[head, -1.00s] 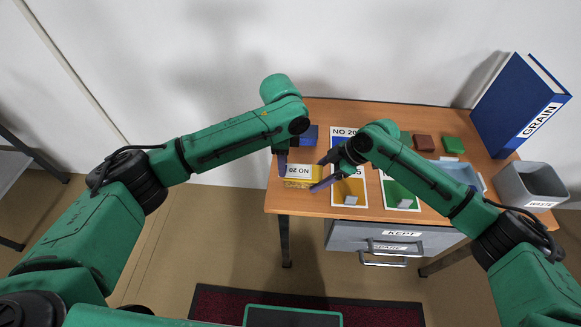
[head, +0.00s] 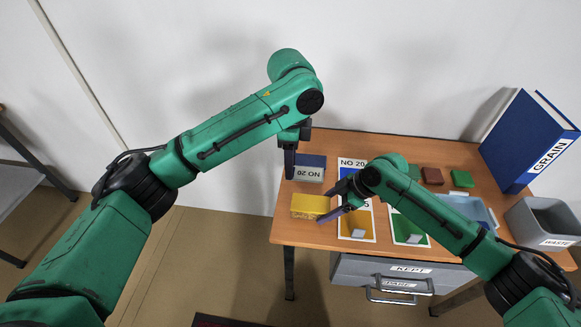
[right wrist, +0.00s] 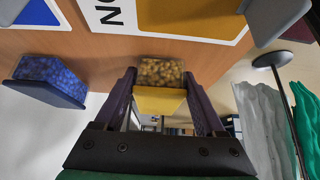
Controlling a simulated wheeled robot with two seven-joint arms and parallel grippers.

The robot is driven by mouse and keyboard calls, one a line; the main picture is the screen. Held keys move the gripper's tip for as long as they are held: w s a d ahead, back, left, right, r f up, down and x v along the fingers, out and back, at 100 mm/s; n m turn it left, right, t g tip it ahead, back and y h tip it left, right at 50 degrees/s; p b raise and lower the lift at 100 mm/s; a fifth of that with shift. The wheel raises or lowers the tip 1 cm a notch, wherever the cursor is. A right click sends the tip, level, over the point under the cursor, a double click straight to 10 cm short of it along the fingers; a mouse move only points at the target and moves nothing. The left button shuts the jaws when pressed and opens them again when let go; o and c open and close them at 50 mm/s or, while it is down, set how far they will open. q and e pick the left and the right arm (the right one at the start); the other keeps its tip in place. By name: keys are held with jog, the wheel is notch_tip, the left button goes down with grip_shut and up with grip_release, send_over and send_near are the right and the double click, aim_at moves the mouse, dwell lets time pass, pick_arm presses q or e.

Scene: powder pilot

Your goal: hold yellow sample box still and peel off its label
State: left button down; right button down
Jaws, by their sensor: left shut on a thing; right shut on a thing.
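The yellow sample box (head: 308,206) stands at the desk's left front edge. Its lid shows plain yellow, with no label on it. My right gripper (head: 334,205) is shut on the box from the right. In the right wrist view the box (right wrist: 160,101) sits between both fingers, with a clear part full of yellowish grains. The white label (head: 309,174), reading NO 20, is apart from the box and appears above it in the picture. My left gripper (head: 290,174) is shut on the label's left edge, pointing down.
A blue box (head: 312,160) stands behind the label; it also shows in the right wrist view (right wrist: 50,80). Coloured mats (head: 357,219), a grey waste bin (head: 540,222) and a blue GRAIN folder (head: 525,140) are to the right.

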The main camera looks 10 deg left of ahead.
pick_arm(q)
jog(key=shift+r, duration=1.4)
dwell(0.4)
jog(key=shift+r, duration=2.25)
pick_arm(e)
grip_release()
jog(key=shift+v, duration=3.8)
